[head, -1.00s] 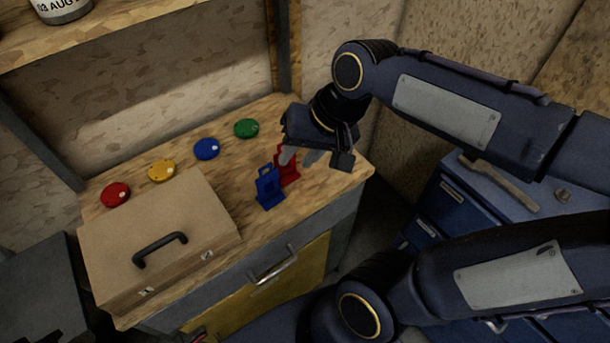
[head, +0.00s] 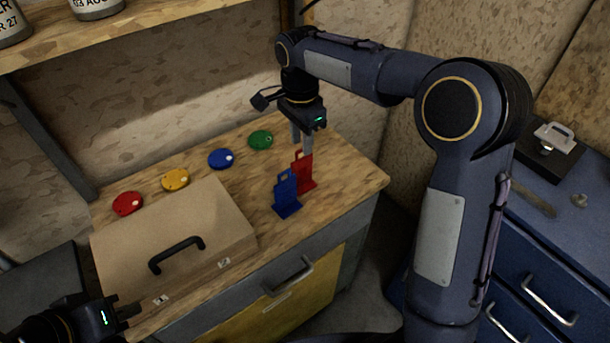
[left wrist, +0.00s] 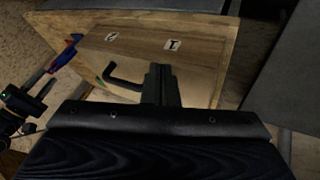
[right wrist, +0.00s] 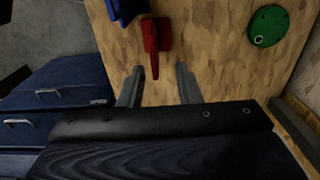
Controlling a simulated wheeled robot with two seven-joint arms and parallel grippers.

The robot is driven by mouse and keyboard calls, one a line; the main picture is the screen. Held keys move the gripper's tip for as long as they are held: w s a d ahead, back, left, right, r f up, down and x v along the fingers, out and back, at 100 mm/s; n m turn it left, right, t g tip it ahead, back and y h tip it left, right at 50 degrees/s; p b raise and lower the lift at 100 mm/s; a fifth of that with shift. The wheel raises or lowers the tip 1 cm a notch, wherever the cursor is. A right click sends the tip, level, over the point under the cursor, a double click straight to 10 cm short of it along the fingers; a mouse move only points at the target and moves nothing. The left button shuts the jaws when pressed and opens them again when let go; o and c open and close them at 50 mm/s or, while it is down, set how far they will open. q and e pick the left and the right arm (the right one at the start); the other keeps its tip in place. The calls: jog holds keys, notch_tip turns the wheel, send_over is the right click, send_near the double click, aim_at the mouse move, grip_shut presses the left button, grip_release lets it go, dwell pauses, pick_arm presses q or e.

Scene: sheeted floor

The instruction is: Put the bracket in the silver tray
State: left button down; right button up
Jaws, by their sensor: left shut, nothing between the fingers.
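A red upright piece with a holed top (head: 302,172) stands on the wooden worktop, just behind a similar blue piece (head: 286,194). I cannot tell which thing is the bracket. I make out no silver tray. My right gripper (head: 303,146) points down just above and behind the red piece. In the right wrist view its fingers (right wrist: 159,68) are apart and empty, with the red piece (right wrist: 152,42) beyond them. My left gripper (head: 130,310) is at the lower left, by the case's front corner. In the left wrist view its fingers (left wrist: 159,72) are together.
A closed wooden case (head: 205,220) with a black handle fills the worktop's left front. Red (head: 127,203), yellow (head: 175,180), blue (head: 221,158) and green (head: 260,140) discs lie behind it. A pale metallic piece (head: 553,136) sits on a black block on the blue cabinet (head: 535,285).

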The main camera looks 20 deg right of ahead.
aim_at(302, 158)
jog(key=f, duration=0.4)
jog(key=shift+s, duration=0.4)
jog(key=shift+a+f, duration=0.1)
jog(key=shift+f, duration=0.35)
grip_shut()
jog(key=shift+r, duration=0.1)
dwell(0.5)
